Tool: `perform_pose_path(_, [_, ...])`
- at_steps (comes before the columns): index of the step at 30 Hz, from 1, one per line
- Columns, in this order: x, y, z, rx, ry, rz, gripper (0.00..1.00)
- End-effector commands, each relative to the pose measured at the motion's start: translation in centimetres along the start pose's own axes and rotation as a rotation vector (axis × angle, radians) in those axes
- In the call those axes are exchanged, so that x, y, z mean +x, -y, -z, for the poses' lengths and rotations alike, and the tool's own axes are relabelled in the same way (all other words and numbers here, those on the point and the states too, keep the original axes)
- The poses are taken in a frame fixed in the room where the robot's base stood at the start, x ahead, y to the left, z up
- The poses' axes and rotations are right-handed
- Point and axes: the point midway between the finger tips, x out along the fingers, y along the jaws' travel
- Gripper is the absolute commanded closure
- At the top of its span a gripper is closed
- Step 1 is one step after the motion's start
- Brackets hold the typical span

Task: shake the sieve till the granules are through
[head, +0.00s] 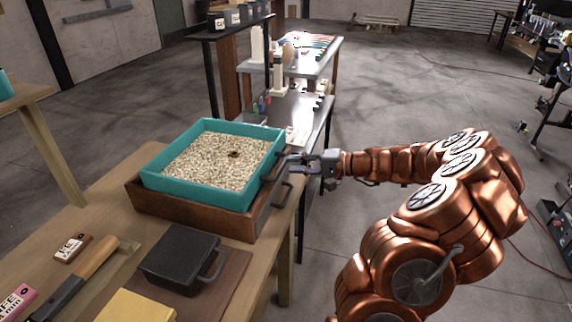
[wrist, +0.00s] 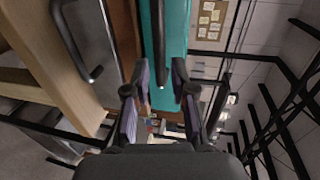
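The sieve is a teal square frame (head: 184,196) filled with pale beige granules (head: 205,165). A small dark patch (head: 234,154) shows among the granules. It sits in or on a brown wooden box (head: 190,212); the granules' underside and the box's inside are hidden. In the wrist view the teal wall (wrist: 175,35) is straight ahead, with a dark bar handle (wrist: 158,40) in front of it. My gripper (head: 297,161) is at the sieve's right side. Its fingers, seen in the wrist view (wrist: 159,78), are apart on either side of the handle, with gaps visible.
The wooden box has its own dark handle (head: 283,192) just below my gripper. A dark lidded block with a handle (head: 185,258), a scraper (head: 80,275) and a yellow block (head: 135,307) lie on the table's near part. A metal bench (head: 300,115) stands behind.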

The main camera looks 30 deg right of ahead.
Motion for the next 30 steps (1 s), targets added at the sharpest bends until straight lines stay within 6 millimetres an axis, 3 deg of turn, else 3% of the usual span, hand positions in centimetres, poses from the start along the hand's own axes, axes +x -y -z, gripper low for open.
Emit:
perform_pose_path(6, [-4.4, 0.0, 0.1, -0.002, -0.004, -0.002, 0.75])
perform_pose_path(12, [-6.9, 0.0, 0.2, -0.002, -0.005, -0.003, 0.75])
perform_pose_path(25, [-7.8, 0.0, 0.0, 0.000, -0.001, -0.002, 0.75])
perform_pose_path(30, [-7.8, -0.2, 0.0, -0.001, -0.002, -0.001, 0.61])
